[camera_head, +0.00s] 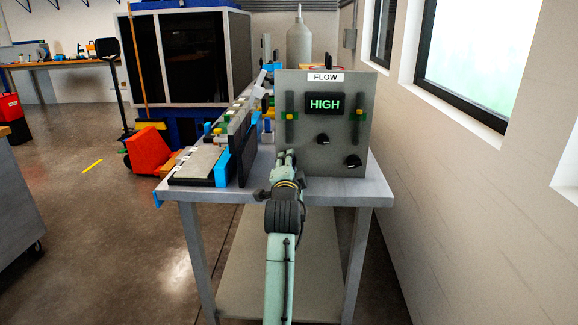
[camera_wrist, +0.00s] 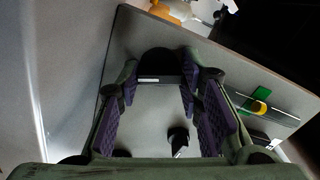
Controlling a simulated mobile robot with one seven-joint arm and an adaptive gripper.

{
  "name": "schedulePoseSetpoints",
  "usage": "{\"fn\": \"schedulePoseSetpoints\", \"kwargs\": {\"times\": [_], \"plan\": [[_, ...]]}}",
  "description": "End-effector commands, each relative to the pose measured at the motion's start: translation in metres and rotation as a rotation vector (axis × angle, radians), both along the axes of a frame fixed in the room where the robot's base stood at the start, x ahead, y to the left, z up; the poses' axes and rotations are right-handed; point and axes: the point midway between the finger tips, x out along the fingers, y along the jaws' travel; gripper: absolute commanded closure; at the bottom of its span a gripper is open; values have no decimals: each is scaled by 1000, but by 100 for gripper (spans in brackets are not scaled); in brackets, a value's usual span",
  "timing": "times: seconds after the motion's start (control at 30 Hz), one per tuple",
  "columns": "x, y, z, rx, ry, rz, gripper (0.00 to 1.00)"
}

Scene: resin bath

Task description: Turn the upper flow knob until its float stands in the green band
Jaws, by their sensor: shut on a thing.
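The grey flow panel (camera_head: 340,130) stands on a bench, its display (camera_head: 323,104) reading HIGH. The left tube's yellow float (camera_head: 289,117) overlaps its green band; it also shows in the wrist view (camera_wrist: 259,107). The right tube's yellow float (camera_head: 359,110) sits slightly above its green band. A black knob (camera_head: 323,139) at mid-panel stands higher than another black knob (camera_head: 353,161) at lower right. My gripper (camera_head: 286,156) is at the panel's lower left. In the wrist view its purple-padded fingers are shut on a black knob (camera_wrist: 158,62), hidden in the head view. The mid-panel knob (camera_wrist: 178,138) is untouched.
Left of the panel, the bench (camera_head: 380,190) carries a dark upright plate (camera_head: 243,155), a flat grey tray (camera_head: 195,163) and coloured parts. A grey bottle (camera_head: 299,43) stands behind the panel. The wall with windows is close on the right. Open floor lies to the left.

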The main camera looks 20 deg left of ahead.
Motion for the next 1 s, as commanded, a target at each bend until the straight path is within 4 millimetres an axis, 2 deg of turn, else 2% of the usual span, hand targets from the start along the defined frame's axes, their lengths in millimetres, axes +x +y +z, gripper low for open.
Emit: {"fn": "schedulePoseSetpoints", "kwargs": {"times": [0.17, 0.2, 0.47, 0.8, 0.87, 1.0], "plan": [[0, 0, 0, -1, 0, 0, 95], [0, 0, 0, -1, 0, 0, 64], [0, 0, 0, -1, 0, 0, 47], [-2, -1, 0, -2, -1, 0, 47], [-7, -2, 0, -2, -1, 0, 47], [-28, -8, 0, -1, -2, 1, 47]]}}
